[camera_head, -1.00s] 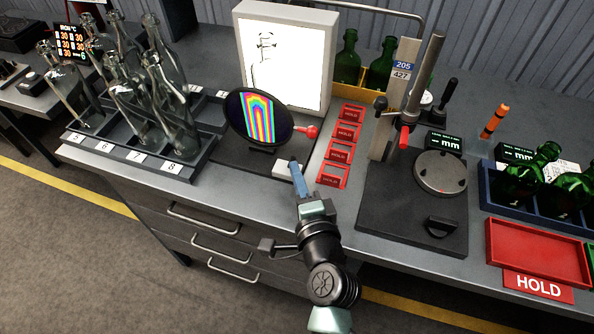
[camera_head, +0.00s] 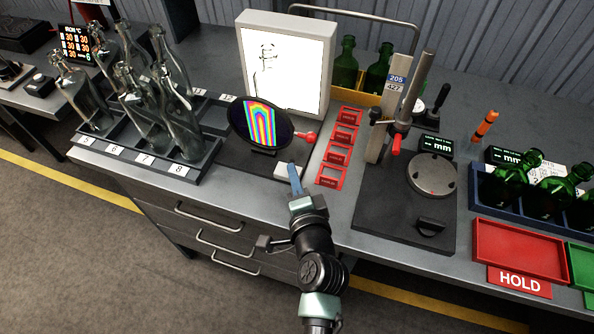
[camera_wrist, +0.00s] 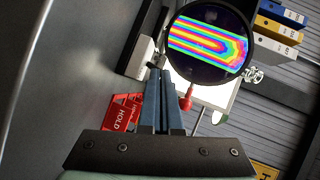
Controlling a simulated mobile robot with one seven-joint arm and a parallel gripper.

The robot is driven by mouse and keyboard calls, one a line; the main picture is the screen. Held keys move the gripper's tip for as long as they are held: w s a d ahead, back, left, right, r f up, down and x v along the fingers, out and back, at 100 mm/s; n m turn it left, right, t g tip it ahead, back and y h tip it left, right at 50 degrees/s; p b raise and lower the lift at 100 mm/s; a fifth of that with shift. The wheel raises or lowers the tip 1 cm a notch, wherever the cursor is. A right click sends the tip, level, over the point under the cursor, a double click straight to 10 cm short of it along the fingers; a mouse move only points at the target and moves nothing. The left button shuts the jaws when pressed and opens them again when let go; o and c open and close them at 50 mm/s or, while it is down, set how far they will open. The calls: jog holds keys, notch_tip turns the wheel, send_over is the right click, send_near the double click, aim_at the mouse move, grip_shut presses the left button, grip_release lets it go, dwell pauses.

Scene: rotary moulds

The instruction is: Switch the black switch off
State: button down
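My gripper (camera_head: 292,168) is at the front edge of the bench, its blue fingers together and nothing seen between them. Its fingertips are at a small white box (camera_head: 284,171) on the dark base of the round polarised viewer (camera_head: 260,124). I cannot tell if they touch the box. In the wrist view the fingertips (camera_wrist: 160,64) lie just right of the white box (camera_wrist: 140,58), below the viewer's rainbow disc (camera_wrist: 212,43). I cannot make out a black switch on the box; the fingers may hide part of it.
A red-knobbed handle (camera_head: 308,136) sticks out right of the viewer. Red HOLD frames (camera_head: 333,168) lie to the right, then a gauge stand (camera_head: 385,110). Clear bottles in a rack (camera_head: 140,162) stand left. A bright light panel (camera_head: 287,65) is behind.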

jog(key=shift+w+a+r+n+g+h+p, duration=0.1)
jog(key=shift+a+r+n+g+h+p, duration=0.45)
jog(key=shift+p, duration=1.65)
jog(key=shift+w+f+p, duration=0.1)
jog(key=shift+f+p, duration=0.1)
jog(key=shift+p, duration=0.1)
jog(key=shift+a, duration=0.15)
jog(key=shift+r+p, duration=0.8)
jog(key=shift+p, duration=0.05)
